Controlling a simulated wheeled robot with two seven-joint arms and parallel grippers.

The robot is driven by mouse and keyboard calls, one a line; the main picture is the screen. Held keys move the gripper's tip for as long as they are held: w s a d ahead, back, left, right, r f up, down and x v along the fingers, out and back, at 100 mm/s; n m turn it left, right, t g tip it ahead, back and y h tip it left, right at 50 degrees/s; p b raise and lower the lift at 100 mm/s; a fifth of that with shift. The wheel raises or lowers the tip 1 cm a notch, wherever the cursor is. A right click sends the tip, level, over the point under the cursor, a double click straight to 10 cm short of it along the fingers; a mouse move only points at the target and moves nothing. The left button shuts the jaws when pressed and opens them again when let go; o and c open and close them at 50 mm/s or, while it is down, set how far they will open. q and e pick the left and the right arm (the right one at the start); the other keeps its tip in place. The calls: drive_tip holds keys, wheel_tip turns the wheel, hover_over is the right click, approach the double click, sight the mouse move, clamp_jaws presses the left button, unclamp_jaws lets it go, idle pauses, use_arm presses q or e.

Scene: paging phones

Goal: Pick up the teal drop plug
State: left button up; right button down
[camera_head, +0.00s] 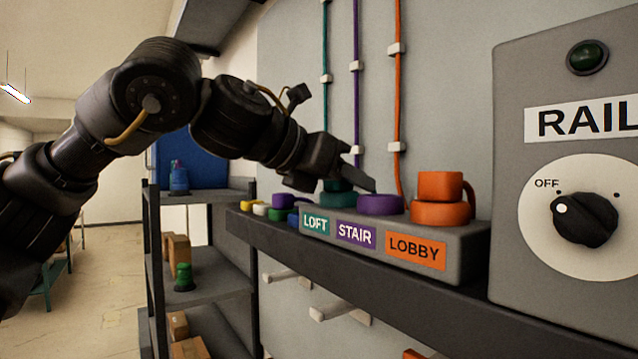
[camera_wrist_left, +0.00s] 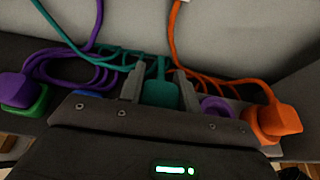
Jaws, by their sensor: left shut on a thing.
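The teal drop plug (camera_wrist_left: 160,92) is between the two fingers of my left gripper (camera_wrist_left: 160,94) in the left wrist view, with its teal cord running away behind it. In the head view my left gripper (camera_head: 345,177) reaches down over the LOFT end of the grey socket block (camera_head: 470,248). It is shut on the plug and hides most of it. Teal parts (camera_head: 336,199) show under the fingers at the LOFT position; I cannot tell whether the plug touches the socket. My right gripper is not in view.
The orange plug (camera_head: 440,186) stands on the LOBBY socket, close right. The purple STAIR socket (camera_head: 380,204) is bare. A purple plug (camera_head: 284,202) sits left on a green piece. Coiled cords lie behind. The RAIL panel (camera_head: 510,120) stands right; a shelf rack (camera_head: 205,290) stands left.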

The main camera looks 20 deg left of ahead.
use_arm(q)
drive_tip(key=shift+r, duration=0.15)
drive_tip(key=shift+r+b, duration=0.4)
drive_tip(key=shift+r, duration=0.2)
drive_tip(key=s+d+r+b, duration=0.1)
drive_tip(key=s+r+b, duration=0.1)
drive_tip(key=s+r, duration=0.9)
drive_tip(key=s, duration=0.3)
drive_tip(key=shift+r+b, duration=0.3)
drive_tip(key=shift+d, duration=0.1)
